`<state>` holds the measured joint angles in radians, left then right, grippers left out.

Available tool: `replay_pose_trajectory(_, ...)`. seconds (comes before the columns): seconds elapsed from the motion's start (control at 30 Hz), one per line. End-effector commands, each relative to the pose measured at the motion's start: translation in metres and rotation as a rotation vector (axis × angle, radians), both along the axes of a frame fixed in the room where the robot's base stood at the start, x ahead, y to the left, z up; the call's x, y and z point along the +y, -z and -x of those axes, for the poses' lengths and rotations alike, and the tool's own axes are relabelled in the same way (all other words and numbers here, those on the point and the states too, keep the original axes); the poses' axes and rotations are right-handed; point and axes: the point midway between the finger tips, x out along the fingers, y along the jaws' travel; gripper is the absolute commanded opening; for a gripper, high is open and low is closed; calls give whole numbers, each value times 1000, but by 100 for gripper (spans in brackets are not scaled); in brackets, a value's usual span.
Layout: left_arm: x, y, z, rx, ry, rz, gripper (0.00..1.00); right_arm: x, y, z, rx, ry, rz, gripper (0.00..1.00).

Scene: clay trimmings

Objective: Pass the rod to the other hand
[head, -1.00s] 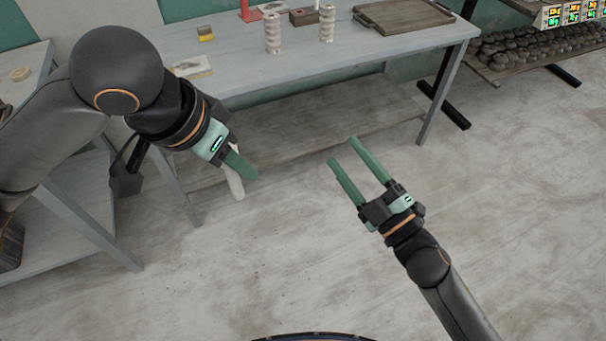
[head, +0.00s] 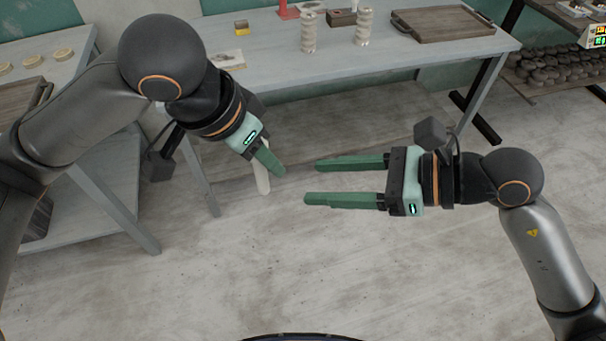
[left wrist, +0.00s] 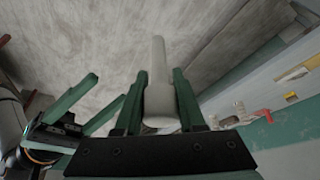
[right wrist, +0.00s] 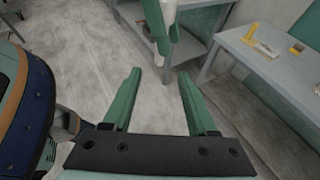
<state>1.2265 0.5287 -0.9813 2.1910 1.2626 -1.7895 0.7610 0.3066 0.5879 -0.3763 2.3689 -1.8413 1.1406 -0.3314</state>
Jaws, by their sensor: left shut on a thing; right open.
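The rod is a plain off-white bar (head: 262,180), seen in the head view hanging below my left gripper (head: 268,162). My left gripper is shut on it; in the left wrist view the rod (left wrist: 158,75) sits between the two green fingers, its far end sticking out beyond them. My right gripper (head: 311,181) is open and empty, its fingers pointing left toward the rod, with a gap between them and it. In the right wrist view my right gripper's fingers (right wrist: 160,74) are spread, with the left gripper's green fingers beyond at the top.
A grey table (head: 400,55) stands behind, bearing two stacked pale columns (head: 309,32), a wooden tray (head: 443,24) and small items. Another grey table (head: 50,55) is at the left. Both grippers are over open concrete floor (head: 300,270).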

Motion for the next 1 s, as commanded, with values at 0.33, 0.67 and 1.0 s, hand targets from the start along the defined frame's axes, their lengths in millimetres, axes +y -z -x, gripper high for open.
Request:
replay_pose_trajectory(0.33, 0, 0, 0, -1, 0, 1, 0, 34, 13, -8, 3, -2, -6, 58)
replay_pose_trajectory(0.67, 0, 0, 0, 0, 0, 0, 0, 87, 36, -23, 4, 0, -6, 58)
replay_pose_trajectory(1.0, 0, 0, 0, -1, 0, 1, 0, 108, 46, -29, 3, 0, -3, 58)
